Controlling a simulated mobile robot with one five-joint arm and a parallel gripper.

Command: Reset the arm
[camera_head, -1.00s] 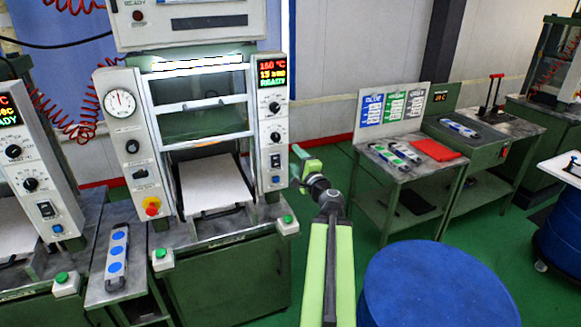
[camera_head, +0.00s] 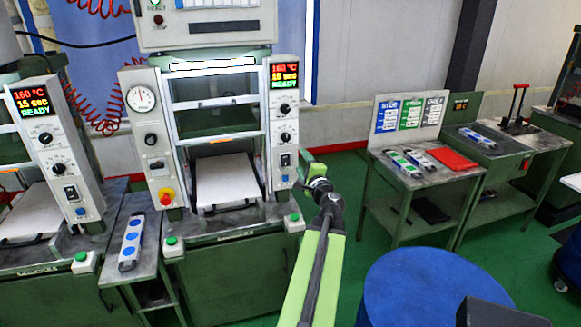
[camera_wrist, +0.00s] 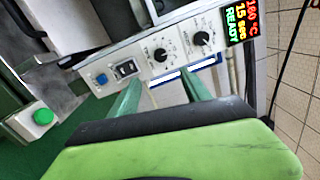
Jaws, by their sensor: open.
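My green arm reaches forward in the head view, and my gripper (camera_head: 309,168) is at its far end, beside the right control panel (camera_head: 284,125) of the middle press. In the wrist view my gripper (camera_wrist: 160,92) shows two green fingers standing apart, with nothing between them but the panel behind. The panel shows knobs, a switch, a blue button and a lit display reading 160 °C, 15 sec, READY. Whether the fingers touch the panel cannot be told.
A mould with blue discs (camera_head: 132,240) lies on a narrow side table left of the middle press. A blue drum (camera_head: 430,290) stands close at front right. A bench (camera_head: 420,177) with several moulds and a red plate (camera_head: 453,159) stands further right. Green floor is free between.

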